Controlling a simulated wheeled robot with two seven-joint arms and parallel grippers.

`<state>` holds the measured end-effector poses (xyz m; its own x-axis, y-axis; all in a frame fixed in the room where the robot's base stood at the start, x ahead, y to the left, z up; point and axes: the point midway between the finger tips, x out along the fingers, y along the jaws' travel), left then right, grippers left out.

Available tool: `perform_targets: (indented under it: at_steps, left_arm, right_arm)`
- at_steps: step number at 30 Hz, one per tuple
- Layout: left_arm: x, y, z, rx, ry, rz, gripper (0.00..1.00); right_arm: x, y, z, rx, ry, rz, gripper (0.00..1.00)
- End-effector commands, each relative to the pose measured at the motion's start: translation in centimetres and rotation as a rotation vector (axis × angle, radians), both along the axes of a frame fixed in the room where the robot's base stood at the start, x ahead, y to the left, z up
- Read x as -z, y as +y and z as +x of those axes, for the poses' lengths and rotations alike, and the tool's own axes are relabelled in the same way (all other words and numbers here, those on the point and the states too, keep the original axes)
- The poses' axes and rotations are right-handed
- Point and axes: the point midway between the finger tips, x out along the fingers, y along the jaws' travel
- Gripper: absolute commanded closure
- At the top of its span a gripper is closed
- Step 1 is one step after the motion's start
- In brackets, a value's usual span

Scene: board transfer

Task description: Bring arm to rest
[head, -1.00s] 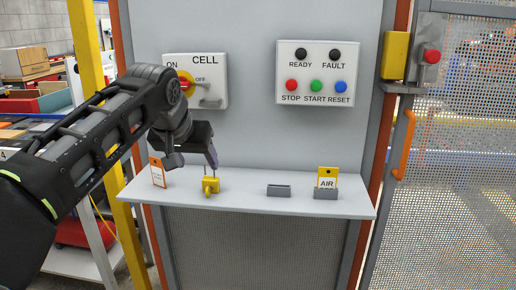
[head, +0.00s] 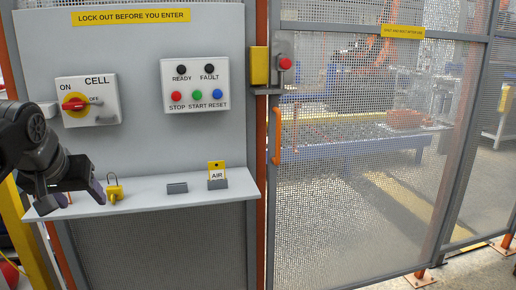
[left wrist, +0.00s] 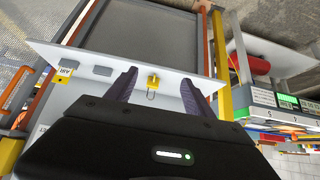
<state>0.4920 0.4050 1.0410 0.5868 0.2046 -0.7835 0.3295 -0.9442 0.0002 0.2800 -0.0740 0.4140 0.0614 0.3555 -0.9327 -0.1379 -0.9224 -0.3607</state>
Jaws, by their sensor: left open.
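My left gripper (head: 82,200) is open and empty at the left end of the grey shelf (head: 150,194). A yellow padlock (head: 114,192) stands on the shelf just right of the gripper, shackle up and apart from the fingers. In the left wrist view the open fingers (left wrist: 160,78) point toward the shelf, and the padlock (left wrist: 153,80) shows between them, farther off. My right gripper is not in view. The tag at the shelf's left end is mostly hidden by the gripper.
The CELL switch box (head: 88,100) with its red handle and the button panel (head: 195,86) are on the grey board above the shelf. A small grey holder (head: 177,188) and a yellow AIR tag (head: 216,170) sit farther right. A mesh gate (head: 350,180) stands right of the board.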

Motion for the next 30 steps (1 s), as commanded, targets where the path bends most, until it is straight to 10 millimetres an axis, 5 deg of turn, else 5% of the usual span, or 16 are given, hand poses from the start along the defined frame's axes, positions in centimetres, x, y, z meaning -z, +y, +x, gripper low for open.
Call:
perform_targets:
  at_steps: [11, 17, 23, 26, 30]
  left_arm:
    - [-1.6, -0.9, 3.5, 0.066, -0.158, 0.024, 0.39]
    - [1.2, -3.3, 7.4, 0.14, -0.237, 0.005, 0.39]
    - [8.2, -7.1, 11.6, 0.218, -0.259, -0.054, 0.39]
    - [14.3, -10.0, 13.3, 0.255, -0.245, -0.106, 0.39]
    - [25.0, -14.9, 13.7, 0.292, -0.195, -0.198, 0.39]
  right_arm:
    - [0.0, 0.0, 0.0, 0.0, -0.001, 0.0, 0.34]
    - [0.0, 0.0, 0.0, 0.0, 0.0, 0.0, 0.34]
    - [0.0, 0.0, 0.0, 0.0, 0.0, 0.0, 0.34]
    - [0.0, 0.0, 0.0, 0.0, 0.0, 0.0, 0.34]
    - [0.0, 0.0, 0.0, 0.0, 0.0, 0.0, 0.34]
